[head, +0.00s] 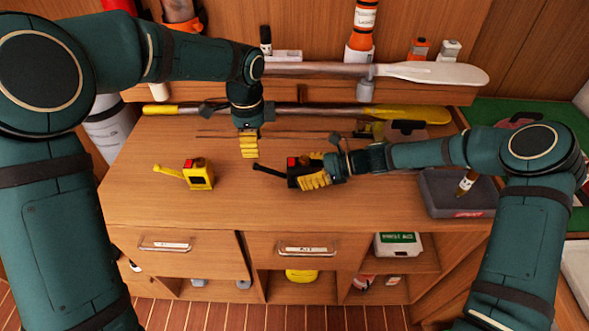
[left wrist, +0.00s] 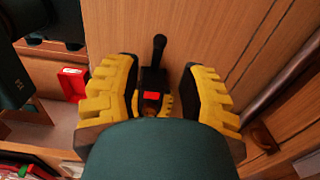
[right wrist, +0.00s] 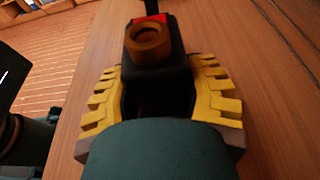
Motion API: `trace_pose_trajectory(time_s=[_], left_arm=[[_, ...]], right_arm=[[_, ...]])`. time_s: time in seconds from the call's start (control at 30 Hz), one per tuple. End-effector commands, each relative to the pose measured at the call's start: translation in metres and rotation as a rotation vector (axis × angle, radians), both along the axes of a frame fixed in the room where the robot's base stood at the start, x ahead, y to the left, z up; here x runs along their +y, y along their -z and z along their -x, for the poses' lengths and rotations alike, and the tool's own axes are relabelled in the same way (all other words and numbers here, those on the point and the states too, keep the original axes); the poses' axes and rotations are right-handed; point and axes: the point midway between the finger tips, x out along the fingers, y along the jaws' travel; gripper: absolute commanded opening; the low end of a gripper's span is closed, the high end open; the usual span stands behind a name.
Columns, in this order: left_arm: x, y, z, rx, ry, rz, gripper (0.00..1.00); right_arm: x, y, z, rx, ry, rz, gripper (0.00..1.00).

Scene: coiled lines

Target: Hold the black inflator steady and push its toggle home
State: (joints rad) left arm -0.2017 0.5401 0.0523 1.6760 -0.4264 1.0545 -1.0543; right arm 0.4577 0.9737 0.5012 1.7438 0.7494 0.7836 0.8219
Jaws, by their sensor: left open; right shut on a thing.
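The black inflator (head: 294,171) has a red patch on top and a long black toggle (head: 268,170) sticking out to the left. It is at the middle of the wooden counter. My right gripper (head: 318,180) is shut on its body; the right wrist view shows the black body (right wrist: 160,75) between the yellow fingers, with a copper-coloured ring on its near end. My left gripper (head: 249,150) is open and empty, pointing down above and left of the toggle. In the left wrist view the inflator (left wrist: 152,82) and its toggle (left wrist: 159,46) appear beyond the open fingers.
A yellow inflator (head: 199,174) with its own lever stands to the left on the counter (head: 220,205). A yellow-ended paddle (head: 400,114) and thin rods lie behind. A grey tray (head: 455,196) is at the right. The front of the counter is clear.

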Motion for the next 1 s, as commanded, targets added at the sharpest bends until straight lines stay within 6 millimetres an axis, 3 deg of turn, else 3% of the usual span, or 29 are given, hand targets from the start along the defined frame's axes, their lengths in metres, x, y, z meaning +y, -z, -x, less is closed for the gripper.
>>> trace_pose_trajectory(time_s=[0.6, 1.0], left_arm=[[0.001, 0.074, 0.001, 0.004, -0.003, 0.0, 0.41], [0.0, 0.088, 0.001, 0.001, -0.003, 0.001, 0.41]], right_arm=[[0.0, 0.0, 0.0, 0.0, 0.0, 0.0, 0.18], [0.0, 0.0, 0.0, 0.0, 0.0, 0.0, 0.18]])
